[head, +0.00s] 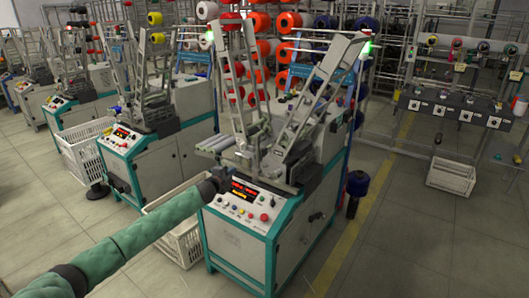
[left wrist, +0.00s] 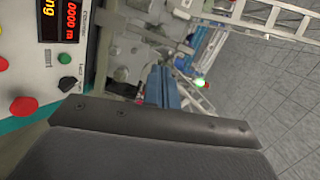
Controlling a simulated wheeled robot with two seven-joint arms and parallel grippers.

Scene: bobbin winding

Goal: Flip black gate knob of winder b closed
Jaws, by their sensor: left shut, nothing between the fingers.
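The winder in the centre of the head view carries a white control panel (head: 236,205) with a lit red display (head: 243,187). In the left wrist view a black knob (left wrist: 67,84) sits on the panel, with a green button (left wrist: 64,59) and a red button (left wrist: 24,106) nearby. I cannot make out which way the knob points. My left gripper (head: 214,184) is at the panel's left edge, beside the display. It is shut and holds nothing. My right gripper is out of view.
A white crate (head: 178,240) stands on the floor left of the central winder. Another winder (head: 165,120) stands behind on the left. A white crate (head: 451,176) lies on the floor at right. Tilted metal frames (head: 325,90) rise above the central winder. The floor at front right is clear.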

